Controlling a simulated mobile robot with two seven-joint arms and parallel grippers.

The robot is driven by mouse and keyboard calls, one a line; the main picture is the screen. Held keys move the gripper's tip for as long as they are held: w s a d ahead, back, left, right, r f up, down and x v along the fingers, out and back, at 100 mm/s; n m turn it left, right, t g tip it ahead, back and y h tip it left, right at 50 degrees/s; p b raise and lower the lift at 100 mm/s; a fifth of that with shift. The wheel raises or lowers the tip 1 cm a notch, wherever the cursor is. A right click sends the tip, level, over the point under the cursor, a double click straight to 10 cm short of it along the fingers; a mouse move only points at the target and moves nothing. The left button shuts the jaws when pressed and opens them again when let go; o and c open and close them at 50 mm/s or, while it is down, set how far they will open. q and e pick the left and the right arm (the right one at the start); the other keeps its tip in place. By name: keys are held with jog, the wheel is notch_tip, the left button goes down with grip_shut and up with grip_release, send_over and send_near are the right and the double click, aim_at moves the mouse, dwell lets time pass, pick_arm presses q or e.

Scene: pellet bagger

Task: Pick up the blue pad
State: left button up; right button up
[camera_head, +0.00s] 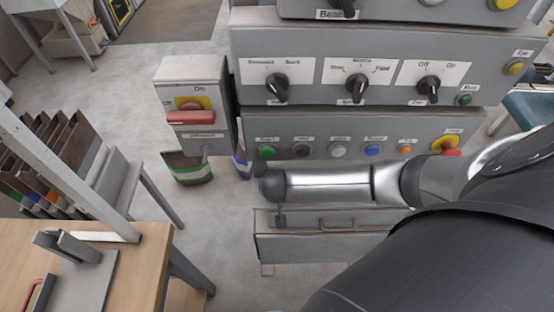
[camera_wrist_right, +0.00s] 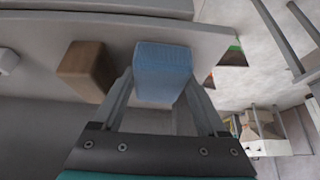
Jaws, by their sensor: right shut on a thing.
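The blue pad (camera_wrist_right: 163,72), a light blue block with a fine texture, sits between the two fingers of my right gripper (camera_wrist_right: 163,90) in the right wrist view. The gripper is shut on it, one finger at each side. The pad is by the edge of a grey surface (camera_wrist_right: 215,40); I cannot tell whether it still touches that surface. In the head view my right arm reaches in from the right in front of the control panel, and its gripper and the pad are hidden. My left gripper is not in view.
A brown block (camera_wrist_right: 88,70) stands just left of the pad. In the head view there are a panel with knobs and buttons (camera_head: 350,122), a switch box (camera_head: 193,142), a grey drawer front (camera_head: 330,243), a bin (camera_head: 187,168) and a wooden table (camera_head: 135,270).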

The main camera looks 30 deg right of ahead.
jog(key=c, duration=0.3)
jog(key=shift+c, duration=0.2)
jog(key=shift+s+a+r+p, duration=0.2)
jog(key=shift+s+r+p, duration=0.15)
jog(key=shift+r, duration=0.1)
jog(key=s+a+r+p, duration=0.3)
jog(key=s+a+r, duration=0.4)
jog(key=s, duration=0.4)
jog(key=shift+s, duration=0.1)
